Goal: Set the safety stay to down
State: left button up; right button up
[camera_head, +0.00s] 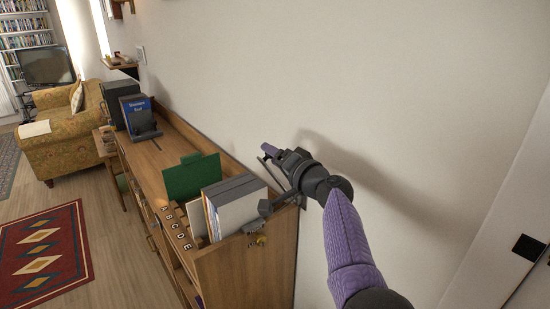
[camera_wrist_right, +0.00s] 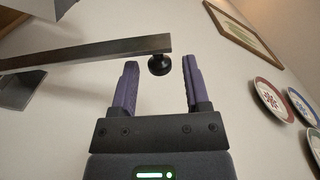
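In the right wrist view, the safety stay (camera_wrist_right: 95,52) is a flat grey metal bar running in from the left, with a black round knob (camera_wrist_right: 159,66) under its right end. The knob is between the tips of my right gripper (camera_wrist_right: 160,72), whose purple fingers are apart on either side of it. I see no finger touching the knob. In the head view, my right gripper (camera_head: 270,149) is near the wall, above the cabinet's near end. A thin grey bar (camera_head: 272,172) shows just below it, partly hidden by my wrist. My left gripper is not in view.
A long wooden cabinet (camera_head: 238,282) stands against the wall, bearing grey binders (camera_head: 237,188), a green divider (camera_head: 190,178) and a blue book on a stand (camera_head: 138,110). Decorative plates (camera_wrist_right: 270,98) and a frame (camera_wrist_right: 243,28) show in the wrist view. Floor at left is open.

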grip_shut()
dwell(0.4)
dwell(0.8)
